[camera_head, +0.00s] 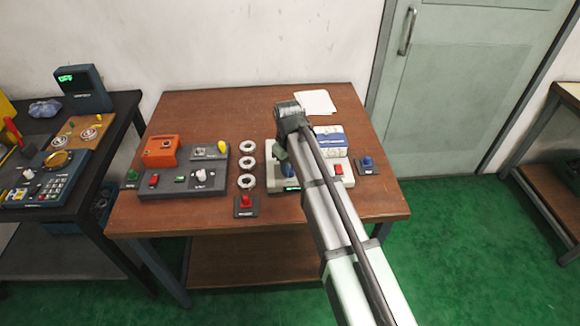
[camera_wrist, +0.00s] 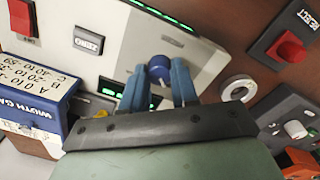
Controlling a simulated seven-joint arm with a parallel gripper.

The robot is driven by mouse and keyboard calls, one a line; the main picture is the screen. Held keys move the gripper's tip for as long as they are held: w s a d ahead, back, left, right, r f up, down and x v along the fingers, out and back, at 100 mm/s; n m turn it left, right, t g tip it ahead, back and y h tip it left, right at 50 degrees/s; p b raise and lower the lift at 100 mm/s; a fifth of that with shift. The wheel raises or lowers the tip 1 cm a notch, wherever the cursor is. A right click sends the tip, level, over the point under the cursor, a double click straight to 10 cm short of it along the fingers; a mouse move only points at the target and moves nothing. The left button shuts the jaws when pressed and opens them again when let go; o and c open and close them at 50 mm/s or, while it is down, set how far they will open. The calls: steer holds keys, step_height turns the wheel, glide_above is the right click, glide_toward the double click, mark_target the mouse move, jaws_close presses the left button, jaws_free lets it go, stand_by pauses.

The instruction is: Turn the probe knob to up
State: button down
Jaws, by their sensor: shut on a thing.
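My gripper (camera_wrist: 158,78) is shut on a blue knob (camera_wrist: 159,66), with a blue finger on each side of it. The knob sits on a light grey panel (camera_wrist: 128,48) with lit green displays. The knob's label and pointer direction cannot be read. In the head view the panel (camera_head: 336,181) is at the right of the wooden table, partly hidden by my arm. No label there is readable as "probe".
Bearing rings (camera_head: 246,163) stand in a column left of the panel. A red REJECT switch (camera_wrist: 290,47) is near. A blue-and-white box (camera_head: 329,138) sits behind the panel. A dark panel (camera_head: 165,188) with an orange unit (camera_head: 160,151) is at left. The table's front right is clear.

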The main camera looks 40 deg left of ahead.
steer(key=c, duration=0.9)
jaws_free()
steer(key=shift+o, duration=0.2)
steer(key=shift+r, duration=0.1)
step_height(320, 180, up, 14)
steer(key=shift+s, duration=0.25)
steer(key=shift+f, duration=0.2)
